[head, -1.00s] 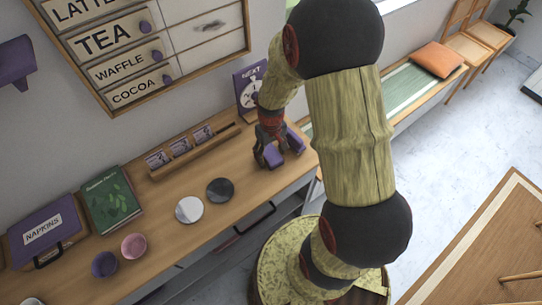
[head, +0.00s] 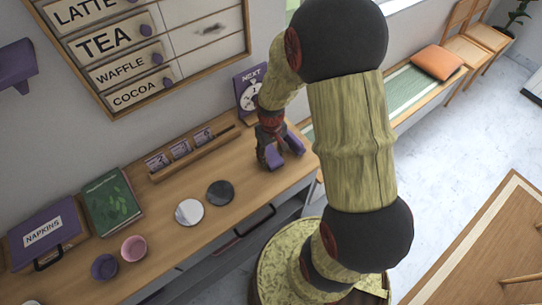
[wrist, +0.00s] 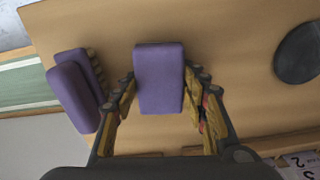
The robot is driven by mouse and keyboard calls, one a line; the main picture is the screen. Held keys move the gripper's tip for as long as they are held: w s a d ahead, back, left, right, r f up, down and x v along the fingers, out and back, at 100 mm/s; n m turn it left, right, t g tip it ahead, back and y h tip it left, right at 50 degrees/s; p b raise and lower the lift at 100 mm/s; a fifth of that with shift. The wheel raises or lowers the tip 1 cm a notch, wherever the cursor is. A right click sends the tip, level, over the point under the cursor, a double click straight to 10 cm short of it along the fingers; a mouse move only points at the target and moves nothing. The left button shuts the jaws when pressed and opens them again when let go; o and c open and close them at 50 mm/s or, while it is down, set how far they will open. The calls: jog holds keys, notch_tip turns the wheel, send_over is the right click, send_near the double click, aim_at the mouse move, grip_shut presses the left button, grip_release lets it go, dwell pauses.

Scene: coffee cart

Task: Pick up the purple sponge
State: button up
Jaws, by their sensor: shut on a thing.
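The purple sponge (wrist: 160,78) is a rounded block between the two fingers of my gripper (wrist: 160,88) in the wrist view. The fingers touch its two sides, so my gripper is shut on it. In the head view, my gripper (head: 273,150) is low over the right end of the wooden counter, and the sponge (head: 273,158) shows at its fingertips. I cannot tell whether the sponge still rests on the counter.
Another purple block-like thing (wrist: 73,95) stands close beside the left finger in the wrist view. A dark disc (head: 220,192) and a pale disc (head: 189,211) lie on the counter (head: 165,235). A card rack (head: 195,152) and a dial sign (head: 250,90) stand behind.

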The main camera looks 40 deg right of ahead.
notch_tip(320, 180, up, 3)
jog(key=shift+s+f+p, duration=0.1)
jog(key=shift+s+p, duration=0.05)
jog(key=shift+p, duration=0.15)
jog(key=s+a+r+p, duration=0.3)
jog(key=s+r, duration=0.6)
jog(key=s, duration=0.4)
jog(key=shift+s, duration=0.2)
jog(key=shift+a+r, duration=0.1)
jog(key=o, duration=0.4)
jog(key=c, duration=0.4)
jog(key=shift+c, duration=0.4)
